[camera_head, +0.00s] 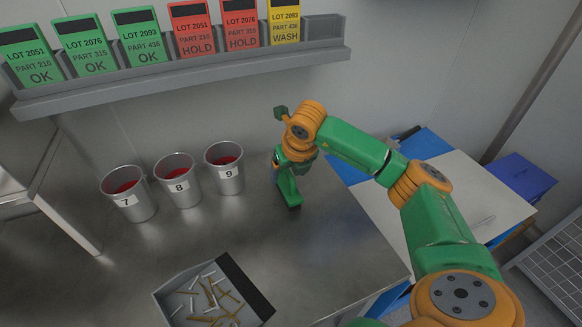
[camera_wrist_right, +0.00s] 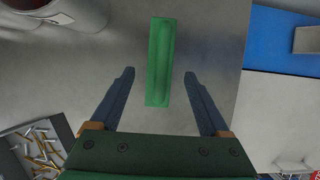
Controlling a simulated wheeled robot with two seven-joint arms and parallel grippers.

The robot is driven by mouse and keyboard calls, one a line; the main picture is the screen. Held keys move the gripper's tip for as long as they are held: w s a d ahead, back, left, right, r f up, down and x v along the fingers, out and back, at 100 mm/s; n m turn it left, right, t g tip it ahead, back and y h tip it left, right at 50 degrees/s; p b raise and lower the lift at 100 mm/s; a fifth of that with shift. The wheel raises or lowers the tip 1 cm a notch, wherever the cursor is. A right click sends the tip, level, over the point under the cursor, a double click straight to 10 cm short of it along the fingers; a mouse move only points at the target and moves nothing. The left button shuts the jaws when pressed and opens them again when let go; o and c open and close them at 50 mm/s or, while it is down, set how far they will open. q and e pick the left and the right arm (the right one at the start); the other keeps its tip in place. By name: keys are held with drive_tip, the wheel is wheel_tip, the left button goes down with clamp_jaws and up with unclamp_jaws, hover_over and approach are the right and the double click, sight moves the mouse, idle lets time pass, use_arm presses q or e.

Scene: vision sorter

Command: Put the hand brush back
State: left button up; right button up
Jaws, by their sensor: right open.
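The hand brush (camera_wrist_right: 160,60) shows in the right wrist view as a long green block lying on the steel table. Its near end is between my right gripper's fingertips (camera_wrist_right: 159,76), with a gap on both sides, and its rest reaches beyond them. My right gripper is open and not touching it in that view. In the head view the green brush (camera_head: 289,188) is at the table's middle, just below my right gripper (camera_head: 280,168), partly hidden by it. My left gripper is in neither view.
Steel cups 7 (camera_head: 131,198), 8 (camera_head: 179,184) and 9 (camera_head: 226,171) stand left of the brush. A tray of loose fasteners (camera_head: 163,301) is at the front. A card shelf (camera_head: 190,80) hangs behind. A blue and white surface (camera_head: 470,190) lies at right.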

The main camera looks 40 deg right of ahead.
drive_tip(key=v, duration=0.6)
drive_tip(key=shift+s, duration=0.1)
